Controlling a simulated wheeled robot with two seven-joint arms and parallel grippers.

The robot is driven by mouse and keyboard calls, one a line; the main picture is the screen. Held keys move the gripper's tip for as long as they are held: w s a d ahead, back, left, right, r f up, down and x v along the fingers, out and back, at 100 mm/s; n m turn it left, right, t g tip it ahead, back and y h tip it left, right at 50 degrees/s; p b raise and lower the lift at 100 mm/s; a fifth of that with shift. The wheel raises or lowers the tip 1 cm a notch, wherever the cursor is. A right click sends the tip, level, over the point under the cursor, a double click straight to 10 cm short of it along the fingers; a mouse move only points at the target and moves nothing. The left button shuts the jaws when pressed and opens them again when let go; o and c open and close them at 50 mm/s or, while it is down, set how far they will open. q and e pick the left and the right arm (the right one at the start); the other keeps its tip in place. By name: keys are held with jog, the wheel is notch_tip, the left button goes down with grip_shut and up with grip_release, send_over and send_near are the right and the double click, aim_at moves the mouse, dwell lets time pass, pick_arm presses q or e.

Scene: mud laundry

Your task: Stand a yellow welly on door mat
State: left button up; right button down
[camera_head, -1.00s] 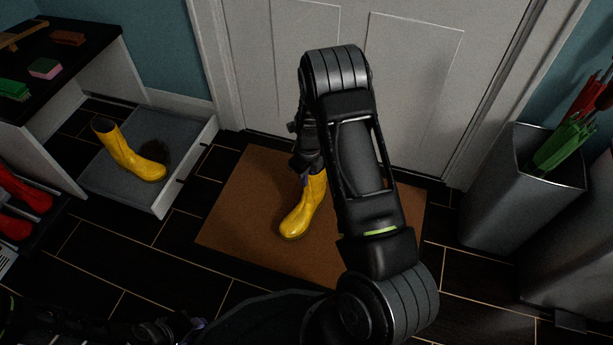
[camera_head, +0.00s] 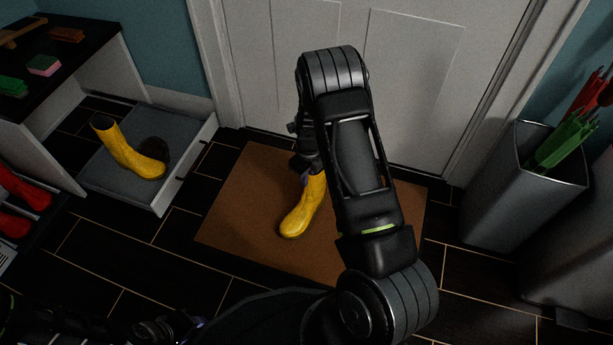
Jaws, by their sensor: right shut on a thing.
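A yellow welly (camera_head: 301,212) is upright on the brown door mat (camera_head: 236,215), toe toward the lower left. I cannot tell whether its sole rests fully on the mat. My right gripper (camera_head: 310,178) is shut on the top of this welly; my arm hides part of the grip. A second yellow welly (camera_head: 128,155) stands in the grey tray (camera_head: 160,204) at left. My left gripper (camera_head: 165,328) is low at the bottom left edge, dark and partly cut off, away from both wellies; its jaws are unclear.
A white door (camera_head: 410,90) is behind the mat. A grey bin (camera_head: 500,195) with red and green umbrellas (camera_head: 565,145) stands at right. A dark-topped bench (camera_head: 60,70) holds brushes and a sponge at left; red boots (camera_head: 22,200) are below. Dark tiles before the mat are clear.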

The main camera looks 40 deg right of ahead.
jog(key=shift+f, duration=0.1)
dwell(0.3)
jog(key=c, duration=1.4)
grip_release()
jog(key=shift+o, duration=0.3)
jog(key=o, duration=0.4)
jog(key=shift+o, duration=0.2)
jog(key=shift+r+p, duration=3.45)
jog(key=shift+r, duration=0.55)
